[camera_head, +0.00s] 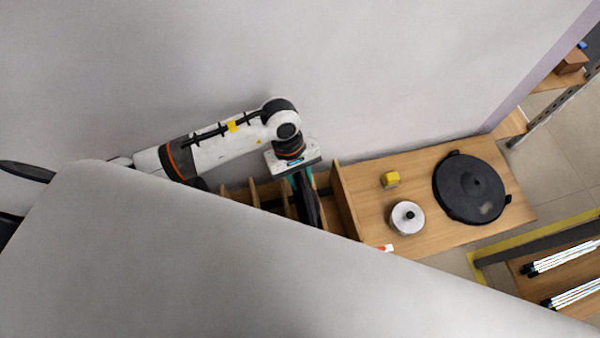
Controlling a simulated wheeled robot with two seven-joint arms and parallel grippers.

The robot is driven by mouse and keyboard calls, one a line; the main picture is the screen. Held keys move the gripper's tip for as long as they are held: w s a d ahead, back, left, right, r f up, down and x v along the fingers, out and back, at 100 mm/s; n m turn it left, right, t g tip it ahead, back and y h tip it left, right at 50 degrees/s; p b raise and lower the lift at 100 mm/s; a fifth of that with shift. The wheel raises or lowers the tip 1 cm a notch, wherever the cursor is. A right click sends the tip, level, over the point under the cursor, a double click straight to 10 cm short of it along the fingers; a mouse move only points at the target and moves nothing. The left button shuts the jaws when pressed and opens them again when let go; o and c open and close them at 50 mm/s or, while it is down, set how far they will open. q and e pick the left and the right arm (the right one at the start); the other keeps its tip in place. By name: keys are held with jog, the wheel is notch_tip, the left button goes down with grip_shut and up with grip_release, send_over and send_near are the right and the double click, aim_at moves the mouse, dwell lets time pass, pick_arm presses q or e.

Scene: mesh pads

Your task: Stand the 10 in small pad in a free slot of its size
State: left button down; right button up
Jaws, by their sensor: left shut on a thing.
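My left gripper (303,183) reaches down over a wooden slotted rack (344,200) near the middle of the view. It is shut on a dark, thin pad (309,209), which I take to be the 10 in small pad. The pad is seen nearly edge-on, upright, among the rack's dividers. I cannot tell whether it is inside a slot or just above one. Its lower part is hidden by a large grey surface in front. My right gripper is not in view.
A large grey surface (200,270) blocks the lower left. A pale wall stands behind.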

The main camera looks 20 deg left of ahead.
pick_arm(q)
jog(key=shift+f+b, duration=2.7)
jog(key=shift+f, duration=0.2)
jog(key=c, duration=1)
grip_release()
jog(key=shift+f, duration=0.1)
jog(key=v, duration=1.2)
jog(key=shift+b, duration=0.3)
jog(key=shift+s+d, duration=0.1)
jog(key=shift+d, duration=0.05)
